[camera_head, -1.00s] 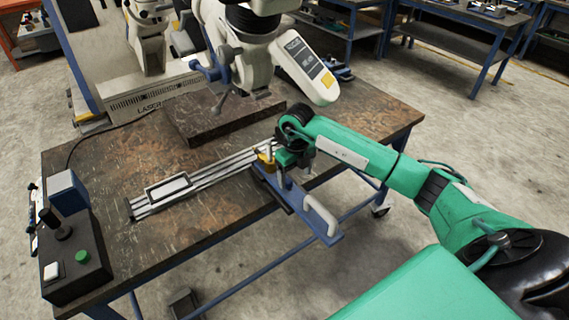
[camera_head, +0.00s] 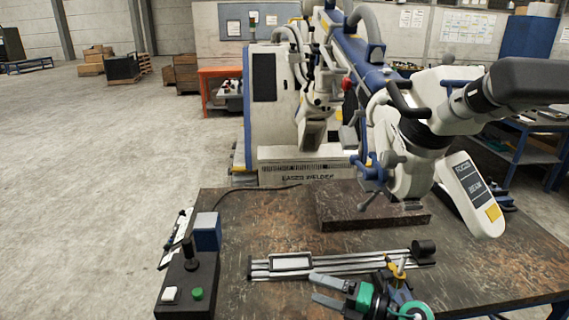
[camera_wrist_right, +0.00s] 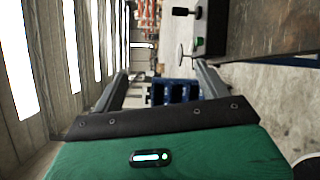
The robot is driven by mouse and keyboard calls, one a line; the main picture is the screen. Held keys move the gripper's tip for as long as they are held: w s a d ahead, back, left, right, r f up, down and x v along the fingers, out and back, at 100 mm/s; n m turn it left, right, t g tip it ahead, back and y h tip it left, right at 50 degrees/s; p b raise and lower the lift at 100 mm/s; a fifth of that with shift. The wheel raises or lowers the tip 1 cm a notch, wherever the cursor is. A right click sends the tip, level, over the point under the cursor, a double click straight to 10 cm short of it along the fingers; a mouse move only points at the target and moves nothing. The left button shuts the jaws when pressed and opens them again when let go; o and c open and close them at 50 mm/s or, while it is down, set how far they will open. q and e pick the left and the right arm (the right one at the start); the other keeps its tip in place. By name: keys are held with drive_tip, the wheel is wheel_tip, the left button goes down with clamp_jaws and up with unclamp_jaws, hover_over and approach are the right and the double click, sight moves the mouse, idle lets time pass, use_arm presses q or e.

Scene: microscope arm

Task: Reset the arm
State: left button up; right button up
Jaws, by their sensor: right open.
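The microscope arm is the white and blue jointed arm (camera_head: 358,50) of the laser welder, reaching over the table from behind. It carries a white microscope head (camera_head: 405,165) with black eyepieces (camera_head: 530,82) at the upper right and a tilted keypad panel (camera_head: 470,193). My right gripper (camera_head: 314,288) is at the bottom of the head view, in front of the metal rail, fingers pointing left. It is open and empty, well away from the microscope arm. Its spread fingers show in the right wrist view (camera_wrist_right: 160,82) with nothing between them. My left gripper is out of view.
A metal rail (camera_head: 345,265) lies along the table's (camera_head: 245,215) near side. A dark block (camera_head: 372,218) sits below the microscope head. A control box (camera_head: 186,289) with a green button and joystick stands at the left corner. Open floor lies left.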

drive_tip(key=d+r+m+t+h, duration=0.55)
drive_tip(key=m+t, duration=0.55)
drive_tip(key=m, duration=0.3)
drive_tip(key=s+d+f+m+g+h, duration=0.2)
drive_tip(key=s+d+f+m+h, duration=0.2)
drive_tip(key=d+f+m+h, duration=0.65)
drive_tip(key=s+a+f+m+g, duration=0.15)
drive_tip(key=s+f+g, duration=0.25)
drive_tip(key=s, duration=0.4)
drive_tip(key=s+f+m+g, duration=0.3)
drive_tip(key=s+f+g, duration=0.15)
drive_tip(key=s, duration=0.35)
drive_tip(key=s+f+m+g, duration=0.3)
drive_tip(key=s+f+g, duration=0.15)
drive_tip(key=s, duration=0.35)
wheel_tip(320, 180, down, 32)
drive_tip(key=r+g, duration=0.1)
drive_tip(key=g, duration=0.1)
drive_tip(key=s+d+f, duration=0.3)
drive_tip(key=s+f, duration=1.5)
drive_tip(key=s, duration=0.1)
drive_tip(key=shift+f+n+g, duration=0.3)
drive_tip(key=shift+n+g, duration=0.1)
